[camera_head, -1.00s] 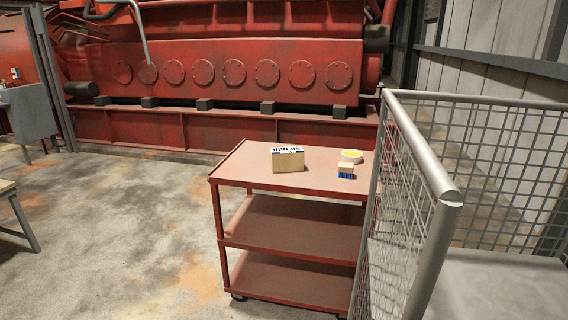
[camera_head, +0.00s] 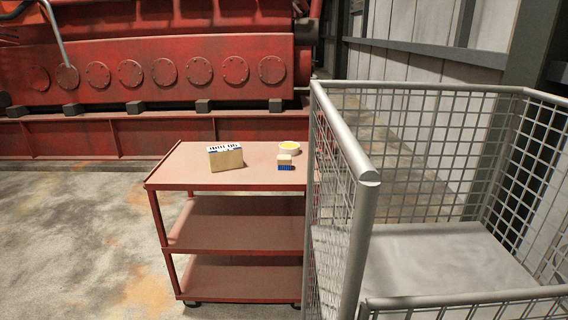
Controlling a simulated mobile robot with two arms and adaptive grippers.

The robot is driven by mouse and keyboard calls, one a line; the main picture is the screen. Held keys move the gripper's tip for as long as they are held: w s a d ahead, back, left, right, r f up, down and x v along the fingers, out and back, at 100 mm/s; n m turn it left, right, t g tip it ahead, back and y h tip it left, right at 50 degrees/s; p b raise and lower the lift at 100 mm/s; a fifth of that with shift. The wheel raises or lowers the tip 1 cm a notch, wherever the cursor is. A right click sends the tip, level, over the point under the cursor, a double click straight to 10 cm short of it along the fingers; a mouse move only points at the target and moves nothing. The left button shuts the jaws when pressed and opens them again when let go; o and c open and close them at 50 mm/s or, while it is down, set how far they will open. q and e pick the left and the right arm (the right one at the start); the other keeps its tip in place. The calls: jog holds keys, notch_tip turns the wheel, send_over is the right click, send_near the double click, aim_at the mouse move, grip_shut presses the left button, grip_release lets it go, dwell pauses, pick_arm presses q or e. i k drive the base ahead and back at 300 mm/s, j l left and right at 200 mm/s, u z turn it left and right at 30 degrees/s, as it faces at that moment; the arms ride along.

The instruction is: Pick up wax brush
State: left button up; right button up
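A small brush (camera_head: 285,163) with a tan block and blue bristles lies on the top shelf of the red cart (camera_head: 180,178), near its right end. I take it to be the wax brush. A round white tub with yellow contents (camera_head: 289,148) stands just behind it. Neither of my grippers shows in the head view.
A grey wire-mesh cage (camera_head: 362,200) with a tubular rail stands close on the right and overlaps the cart's right end. A large red engine (camera_head: 160,75) fills the back. Concrete floor (camera_head: 70,245) to the left of the cart is clear.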

aim_at(284, 162)
jog(key=j+z, duration=0.1)
jog(key=j, duration=1)
jog(key=i+j, duration=0.15)
jog(key=j, duration=0.15)
jog(key=i+j+z, duration=0.15)
jog(key=i+j, duration=0.2)
jog(key=j, duration=0.25)
jog(key=i+j+z, duration=0.15)
jog(key=j, duration=0.15)
